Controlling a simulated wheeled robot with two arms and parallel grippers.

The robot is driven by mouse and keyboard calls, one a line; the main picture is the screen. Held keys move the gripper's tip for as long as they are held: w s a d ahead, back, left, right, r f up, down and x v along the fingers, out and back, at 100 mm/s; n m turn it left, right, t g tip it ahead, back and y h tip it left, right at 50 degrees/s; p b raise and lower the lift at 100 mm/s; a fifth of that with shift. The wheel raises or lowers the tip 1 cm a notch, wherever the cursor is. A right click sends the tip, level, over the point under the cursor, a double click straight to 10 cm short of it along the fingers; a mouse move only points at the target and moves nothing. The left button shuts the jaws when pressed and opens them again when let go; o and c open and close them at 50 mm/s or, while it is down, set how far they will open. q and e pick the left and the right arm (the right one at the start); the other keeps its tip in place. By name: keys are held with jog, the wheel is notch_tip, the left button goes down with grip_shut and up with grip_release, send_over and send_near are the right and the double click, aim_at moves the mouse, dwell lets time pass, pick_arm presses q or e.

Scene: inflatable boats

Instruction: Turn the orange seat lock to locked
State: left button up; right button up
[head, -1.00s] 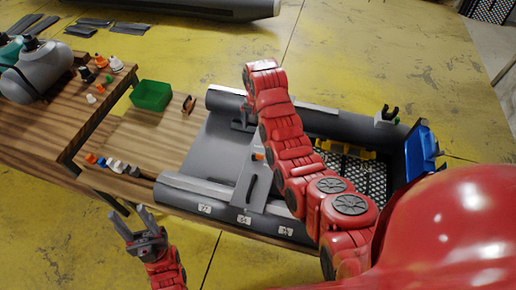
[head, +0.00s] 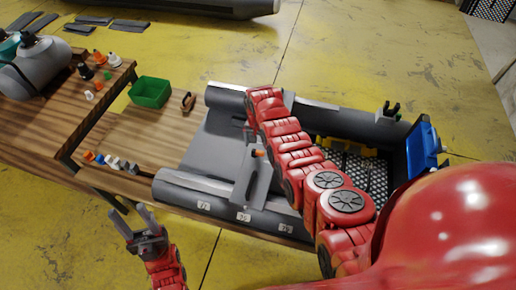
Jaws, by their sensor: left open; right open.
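The orange seat lock (head: 257,153) is a small orange piece at the grey seat board (head: 260,188) across the grey inflatable boat (head: 180,191). Its exact turn is too small to tell. My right arm reaches over the boat from the right. My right gripper (head: 250,139) points down just above and left of the orange lock; it is open, partly hidden by its own arm, and I cannot tell whether it touches the lock. My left gripper (head: 138,220) is open and empty, in front of the boat's near left end, off the table.
A green bin (head: 151,92), a brown ring-like clip (head: 188,102) and several small caps (head: 112,163) lie on the wooden table left of the boat. A blue part (head: 423,146) stands at the boat's right end. Yellow floor lies open around.

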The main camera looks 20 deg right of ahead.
aim_at(258, 151)
jog(key=shift+f, duration=0.45)
notch_tip(258, 151, down, 2)
jog(key=shift+s+f+b, duration=0.1)
jog(key=shift+f+b, duration=0.15)
jog(key=shift+b, duration=0.5)
jog(key=shift+f, duration=0.25)
jog(key=shift+c, duration=0.3)
jog(key=c, duration=1.3)
